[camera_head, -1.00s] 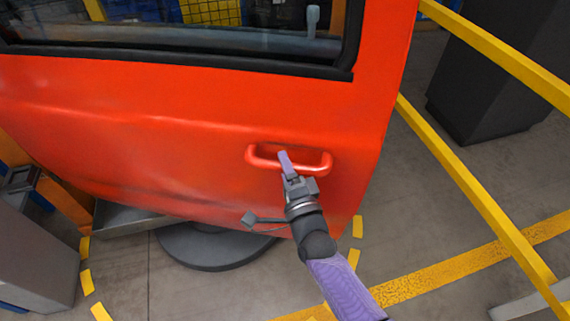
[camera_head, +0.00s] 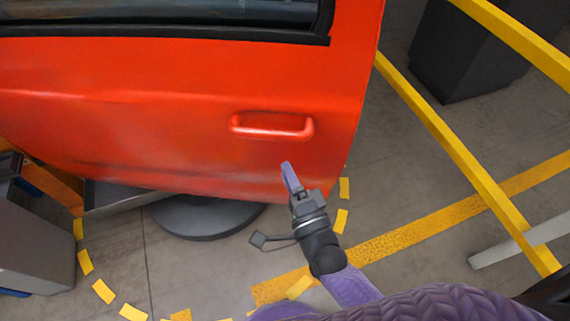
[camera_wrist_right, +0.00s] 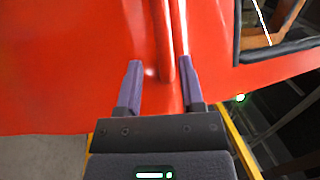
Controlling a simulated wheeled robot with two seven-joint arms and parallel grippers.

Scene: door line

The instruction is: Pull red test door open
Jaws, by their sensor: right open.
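The red test door (camera_head: 160,120) fills the upper left of the head view, its window at the top. Its red bar handle (camera_head: 272,126) is near the door's right edge. My right gripper (camera_head: 289,170) is below the handle in the head view, apart from it. In the right wrist view the two purple fingers of my right gripper (camera_wrist_right: 158,75) are spread, with the handle (camera_wrist_right: 163,45) ahead between their lines. Nothing is held. I cannot tell from the pictures whether the door stands slightly ajar. My left gripper is not in view.
Yellow rails (camera_head: 450,140) run along the right, with a dark cabinet (camera_head: 470,50) behind them. A round dark base (camera_head: 205,217) is under the door. A grey box (camera_head: 35,240) stands at the lower left. Floor with yellow markings is clear below the door.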

